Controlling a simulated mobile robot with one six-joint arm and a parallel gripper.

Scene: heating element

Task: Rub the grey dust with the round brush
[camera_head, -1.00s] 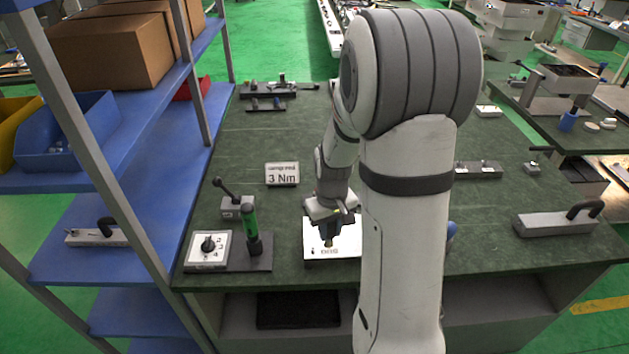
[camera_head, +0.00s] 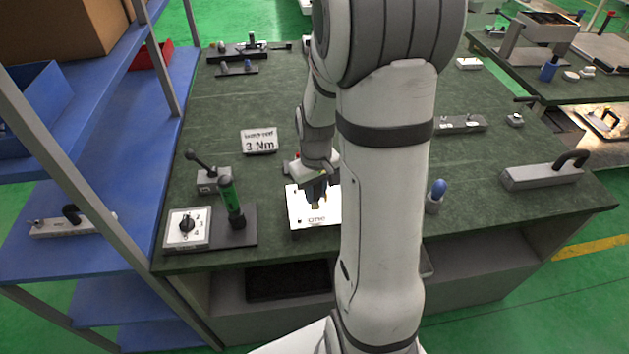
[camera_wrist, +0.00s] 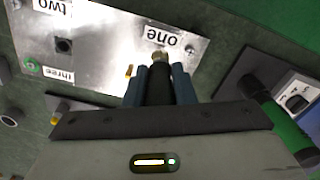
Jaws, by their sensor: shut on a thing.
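My gripper (camera_head: 317,200) is shut on a dark cylindrical tool with a brass-coloured tip, which looks like the round brush (camera_wrist: 159,75). The wrist view shows the brush between the two blue-grey fingers (camera_wrist: 160,88). Its tip points at the shiny metal plate (camera_wrist: 105,45), close to the label "one" (camera_wrist: 178,41). I cannot tell whether the tip touches the plate. The plate (camera_head: 300,215) also shows in the head view, bright white under my gripper near the table's front edge. I cannot make out the grey dust in either view.
A green-handled tool (camera_head: 229,200) stands left of the plate, beside a numbered dial box (camera_head: 188,228). A "3 Nm" sign (camera_head: 259,141) stands behind. A blue knob (camera_head: 437,188) is to the right. The table (camera_head: 245,100) has free room at the back left.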

